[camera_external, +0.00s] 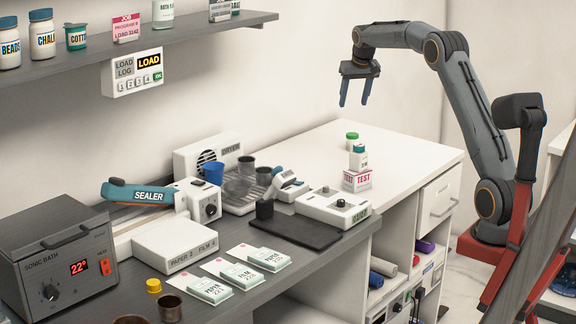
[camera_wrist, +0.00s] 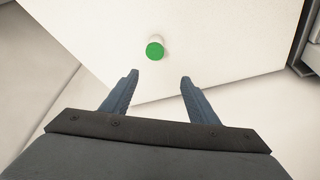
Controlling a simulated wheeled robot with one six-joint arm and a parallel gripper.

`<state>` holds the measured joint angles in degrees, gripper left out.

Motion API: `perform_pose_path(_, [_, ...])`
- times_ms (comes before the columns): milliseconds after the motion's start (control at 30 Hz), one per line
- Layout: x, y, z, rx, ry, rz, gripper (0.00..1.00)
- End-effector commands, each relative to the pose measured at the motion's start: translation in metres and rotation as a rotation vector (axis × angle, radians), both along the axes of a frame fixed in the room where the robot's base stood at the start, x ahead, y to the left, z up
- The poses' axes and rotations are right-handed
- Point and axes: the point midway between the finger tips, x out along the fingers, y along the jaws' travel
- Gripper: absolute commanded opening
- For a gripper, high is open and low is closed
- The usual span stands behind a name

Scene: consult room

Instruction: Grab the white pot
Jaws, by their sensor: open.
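A small white pot with a green lid (camera_external: 351,141) stands upright on the white counter top. In the wrist view this pot (camera_wrist: 155,49) shows from above, just beyond the fingertips and between their lines. A second small white pot with a teal-green lid (camera_external: 358,157) stands on the white and pink TEST box (camera_external: 357,180). My gripper (camera_external: 355,103) is open and empty, with its fingers pointing down. It hangs in the air well above the counter and the green-lidded pot. In the wrist view, both fingers of my gripper (camera_wrist: 159,77) are apart with nothing between them.
The white counter (camera_external: 410,153) is clear around the green-lidded pot. A white device (camera_external: 333,207), a dark mat (camera_external: 297,229) and a dryer (camera_external: 208,152) stand to the left. A wall shelf (camera_external: 200,30) with several jars is at upper left.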

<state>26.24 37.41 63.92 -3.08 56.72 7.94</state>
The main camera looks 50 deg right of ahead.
Motion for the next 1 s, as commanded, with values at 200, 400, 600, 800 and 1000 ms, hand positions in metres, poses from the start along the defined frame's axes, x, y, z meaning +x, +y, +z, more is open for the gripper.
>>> perform_pose_path(200, [0.003, -0.015, -0.022, -0.001, -0.002, -0.018, 0.54])
perform_pose_path(400, [0.003, -0.014, -0.063, -0.001, -0.002, -0.018, 0.54])
perform_pose_path(600, [0.004, -0.015, -0.094, -0.002, -0.003, -0.018, 0.54])
perform_pose_path(800, [0.010, -0.019, -0.112, -0.002, -0.003, -0.018, 0.54])
perform_pose_path(1000, [0.013, -0.025, -0.131, -0.002, -0.002, -0.018, 0.54])
